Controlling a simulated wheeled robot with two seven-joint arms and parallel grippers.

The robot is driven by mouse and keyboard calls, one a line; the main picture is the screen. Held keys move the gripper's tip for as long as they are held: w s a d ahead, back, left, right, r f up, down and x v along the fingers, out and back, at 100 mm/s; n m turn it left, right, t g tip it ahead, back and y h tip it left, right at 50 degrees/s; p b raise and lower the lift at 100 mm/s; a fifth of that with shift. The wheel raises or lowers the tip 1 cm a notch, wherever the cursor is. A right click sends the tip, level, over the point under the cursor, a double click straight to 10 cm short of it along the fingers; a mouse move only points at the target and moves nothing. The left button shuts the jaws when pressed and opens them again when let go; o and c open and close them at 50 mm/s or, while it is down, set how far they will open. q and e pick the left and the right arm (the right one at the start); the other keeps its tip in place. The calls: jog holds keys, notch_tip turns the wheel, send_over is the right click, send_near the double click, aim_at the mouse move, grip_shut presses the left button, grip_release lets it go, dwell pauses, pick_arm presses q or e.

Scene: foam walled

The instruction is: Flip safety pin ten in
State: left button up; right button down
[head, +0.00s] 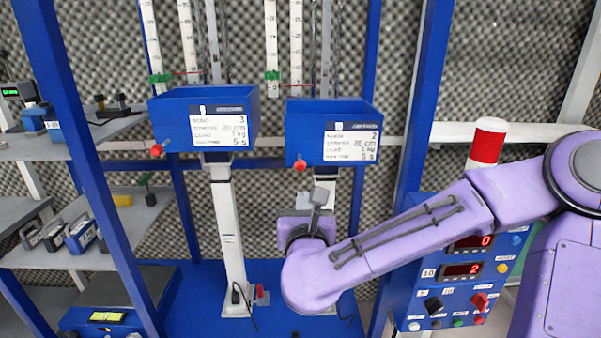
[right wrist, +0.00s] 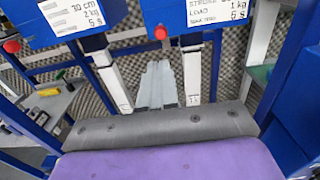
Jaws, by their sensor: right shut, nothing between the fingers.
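I cannot pick out a safety pin marked ten. Two blue boxes hang side by side, a left one (head: 204,118) labelled 3 and a right one (head: 333,133) labelled 2. The left box has a red knob (head: 157,150) at its lower left corner, and the right box has another red knob (head: 300,166). My right gripper (head: 320,197) is in front of the white post below the right box. In the right wrist view its grey fingers (right wrist: 157,85) are together and empty, pointing between two white posts. My left gripper is not in view.
A blue control panel (head: 420,305) with a 10 label, red displays and several knobs stands at the right, partly behind my right arm. Blue frame uprights (head: 85,150) stand at left and right. Shelves (head: 92,140) with equipment are at the left. A small red part (head: 262,294) sits by the left post's foot.

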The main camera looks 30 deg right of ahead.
aim_at(301, 166)
jog(key=p+x, duration=0.5)
jog(key=x, duration=0.8)
jog(key=shift+w+d+r+p, duration=0.1)
jog(key=shift+d+p, duration=0.05)
jog(key=shift+p, duration=0.2)
jog(key=shift+w, duration=0.15)
jog(key=shift+d, duration=0.15)
jog(key=b+x, duration=0.2)
jog(key=x, duration=0.1)
jog(key=shift+w+d+f, duration=0.1)
jog(key=shift+w+f, duration=0.05)
jog(key=shift+f, duration=0.05)
jog(key=shift+r, duration=0.3)
